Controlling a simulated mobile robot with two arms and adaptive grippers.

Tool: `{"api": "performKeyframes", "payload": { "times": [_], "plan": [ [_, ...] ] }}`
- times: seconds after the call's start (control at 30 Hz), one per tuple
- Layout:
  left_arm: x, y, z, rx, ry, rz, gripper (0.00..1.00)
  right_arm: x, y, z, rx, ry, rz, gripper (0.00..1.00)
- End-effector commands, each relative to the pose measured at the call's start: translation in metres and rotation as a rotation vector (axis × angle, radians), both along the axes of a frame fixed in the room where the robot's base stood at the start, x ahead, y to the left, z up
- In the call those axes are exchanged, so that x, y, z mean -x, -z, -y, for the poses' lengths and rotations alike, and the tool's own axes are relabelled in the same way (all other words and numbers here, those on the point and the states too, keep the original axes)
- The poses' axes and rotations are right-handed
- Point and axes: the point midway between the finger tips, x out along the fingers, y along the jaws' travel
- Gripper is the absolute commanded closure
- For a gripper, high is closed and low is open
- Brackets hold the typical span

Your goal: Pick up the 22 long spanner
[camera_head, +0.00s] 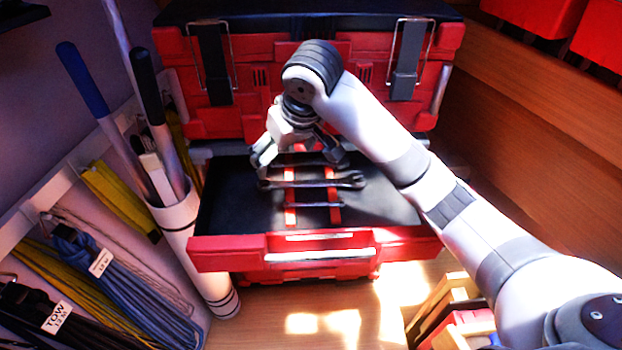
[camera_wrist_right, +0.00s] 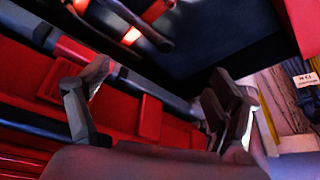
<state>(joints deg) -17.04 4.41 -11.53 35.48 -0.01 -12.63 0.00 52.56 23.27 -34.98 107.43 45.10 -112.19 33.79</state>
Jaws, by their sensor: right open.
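Several dark spanners lie across two red strips in the open black-lined drawer (camera_head: 233,215). The longest-looking spanner (camera_head: 312,184) has a wide head at its right end; a shorter spanner (camera_head: 312,204) lies in front of it. No size marks are readable, so I cannot tell which is the 22. My right gripper (camera_head: 300,156) is open and empty over the rear of the drawer, its fingers spread above the spanners and partly hiding them. In the right wrist view the open fingers (camera_wrist_right: 160,105) have nothing between them, and spanner ends (camera_wrist_right: 139,22) show at upper left. My left gripper is not seen.
The red toolbox (camera_head: 330,55) stands behind the drawer. A white tube (camera_head: 180,212) with long-handled tools and hanging coiled lines (camera_head: 110,275) are at left. A wooden crate (camera_head: 455,310) is at lower right. Bare floor shows in front of the drawer.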

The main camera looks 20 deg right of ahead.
Motion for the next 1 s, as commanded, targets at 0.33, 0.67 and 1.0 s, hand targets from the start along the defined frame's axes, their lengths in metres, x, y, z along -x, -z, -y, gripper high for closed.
{"api": "performKeyframes", "payload": {
  "times": [0.33,0.67,1.0],
  "plan": [
    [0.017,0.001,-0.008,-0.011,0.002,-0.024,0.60,-0.028,0.065,-0.006,0.002,0.004,-0.001,0.16],
    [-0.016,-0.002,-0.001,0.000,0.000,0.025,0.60,-0.044,0.088,-0.011,0.002,0.003,0.000,0.16],
    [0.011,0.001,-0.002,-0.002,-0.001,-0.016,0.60,-0.064,0.119,-0.017,0.002,0.002,0.002,0.16]
  ]
}}
